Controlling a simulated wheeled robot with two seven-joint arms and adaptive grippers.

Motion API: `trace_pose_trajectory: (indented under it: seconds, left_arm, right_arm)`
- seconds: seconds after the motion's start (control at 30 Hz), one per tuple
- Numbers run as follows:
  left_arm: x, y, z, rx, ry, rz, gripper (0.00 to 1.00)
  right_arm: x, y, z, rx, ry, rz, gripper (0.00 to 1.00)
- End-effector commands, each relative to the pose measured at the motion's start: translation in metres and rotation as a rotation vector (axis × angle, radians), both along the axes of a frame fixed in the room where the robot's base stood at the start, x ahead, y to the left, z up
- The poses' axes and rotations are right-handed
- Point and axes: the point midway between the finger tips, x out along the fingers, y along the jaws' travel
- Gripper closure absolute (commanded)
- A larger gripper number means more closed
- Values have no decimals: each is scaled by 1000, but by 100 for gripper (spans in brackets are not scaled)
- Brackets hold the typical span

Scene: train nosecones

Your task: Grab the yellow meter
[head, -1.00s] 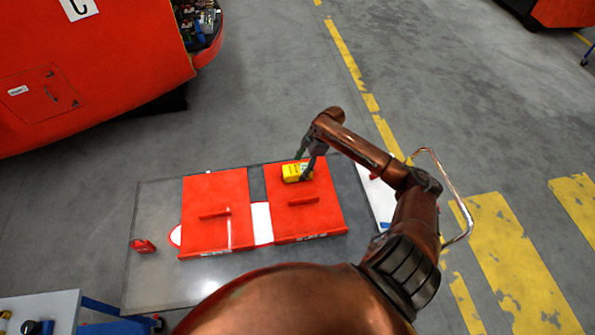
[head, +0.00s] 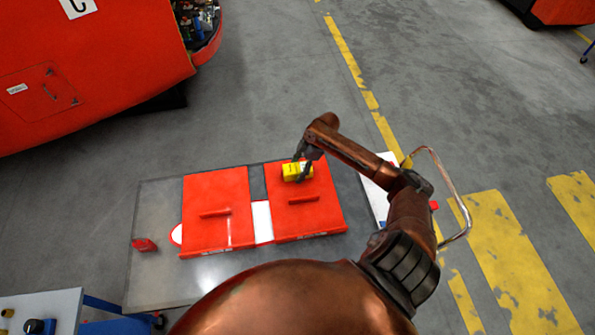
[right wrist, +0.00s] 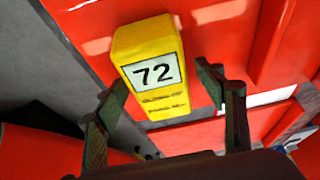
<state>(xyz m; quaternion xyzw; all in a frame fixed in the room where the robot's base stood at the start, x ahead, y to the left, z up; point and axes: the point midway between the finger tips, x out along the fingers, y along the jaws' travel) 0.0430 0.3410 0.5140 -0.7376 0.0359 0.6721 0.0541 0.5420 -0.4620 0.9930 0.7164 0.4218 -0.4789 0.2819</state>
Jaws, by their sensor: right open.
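The yellow meter (head: 293,172) lies on the right red panel, near its back edge. In the right wrist view the meter (right wrist: 150,65) shows a white label reading 72 and dark printed lines below it. My right gripper (head: 302,168) is at the meter, with its fingers close to it. In the right wrist view the open fingers of my right gripper (right wrist: 165,115) stand to the left and right of the meter's near end, with gaps on both sides. Whether the fingers reach down beside it is hard to tell. My left gripper is not in view.
The right red panel (head: 318,215) and left red panel (head: 205,235) have raised handles and lie on a grey table (head: 150,285). A small red object (head: 144,245) lies at the table's left. A large red train nosecone (head: 100,70) stands at the upper left.

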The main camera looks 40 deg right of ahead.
Motion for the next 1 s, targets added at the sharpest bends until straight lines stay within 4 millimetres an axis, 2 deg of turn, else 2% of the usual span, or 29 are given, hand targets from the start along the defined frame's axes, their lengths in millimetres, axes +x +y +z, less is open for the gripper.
trace_pose_trajectory:
  seconds: [0.27, 1.0]
  left_arm:
    - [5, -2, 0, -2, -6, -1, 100]
    - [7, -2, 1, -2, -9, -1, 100]
  right_arm:
    - [0, 0, -1, 0, 0, 0, 36]
    - [0, 0, 0, 0, 0, 0, 87]
